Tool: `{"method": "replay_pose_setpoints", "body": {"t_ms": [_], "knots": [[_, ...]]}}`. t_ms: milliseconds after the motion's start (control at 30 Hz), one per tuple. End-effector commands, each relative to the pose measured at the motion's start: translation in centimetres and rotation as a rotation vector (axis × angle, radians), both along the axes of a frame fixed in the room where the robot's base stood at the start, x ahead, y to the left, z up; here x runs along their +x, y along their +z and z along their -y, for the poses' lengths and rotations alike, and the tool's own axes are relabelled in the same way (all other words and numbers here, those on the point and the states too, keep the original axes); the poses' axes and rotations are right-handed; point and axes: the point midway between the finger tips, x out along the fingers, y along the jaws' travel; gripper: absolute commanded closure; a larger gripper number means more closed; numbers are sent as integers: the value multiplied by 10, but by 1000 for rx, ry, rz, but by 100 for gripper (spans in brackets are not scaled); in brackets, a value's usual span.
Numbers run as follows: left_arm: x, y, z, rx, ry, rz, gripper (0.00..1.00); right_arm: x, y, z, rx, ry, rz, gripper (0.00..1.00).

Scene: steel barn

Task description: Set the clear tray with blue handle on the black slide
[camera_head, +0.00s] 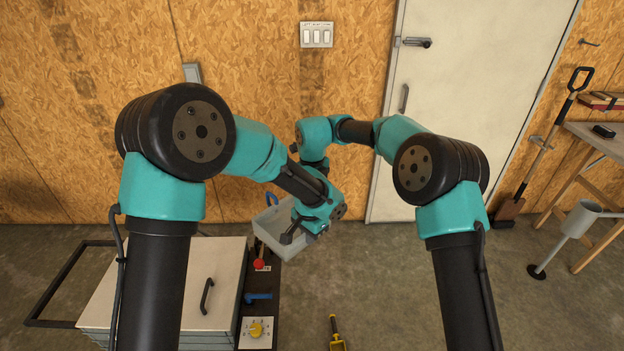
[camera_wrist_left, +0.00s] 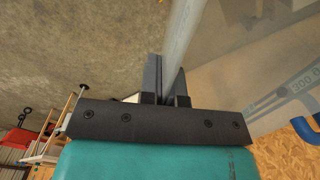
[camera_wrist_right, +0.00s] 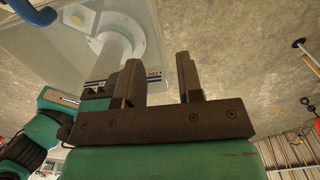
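The clear tray (camera_head: 268,238) with its blue handle (camera_head: 272,198) is in the air beyond the white-topped box, near the wall. My left gripper (camera_head: 291,232) is at the tray's right side. In the left wrist view its fingers (camera_wrist_left: 166,88) are closed on the tray's rim. My right gripper (camera_wrist_right: 160,85) is open, with nothing between its fingers. In the right wrist view the tray (camera_wrist_right: 75,45) is close behind the left finger, and the blue handle (camera_wrist_right: 35,12) is at the upper left. In the head view the right gripper is hidden. A black frame (camera_head: 62,278), possibly the slide, extends left of the box.
The white-topped box (camera_head: 222,268) has a black handle. Beside it a black panel (camera_head: 263,278) carries a red knob (camera_head: 259,264), a blue lever (camera_head: 258,296) and a yellow dial (camera_head: 256,329). A yellow tool (camera_head: 336,340) is at the bottom.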

Motion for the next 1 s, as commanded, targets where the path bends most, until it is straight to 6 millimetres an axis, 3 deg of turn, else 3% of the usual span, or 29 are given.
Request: {"method": "replay_pose_setpoints", "body": {"t_ms": [500,933,1000], "knots": [[0,0,0,-1,0,1,100,0,-74,0,-1,1,-1,66],[0,0,0,-1,0,1,100,0,-83,0,0,1,1,66],[0,0,0,0,0,0,100,0,-82,0,0,1,1,73]]}}
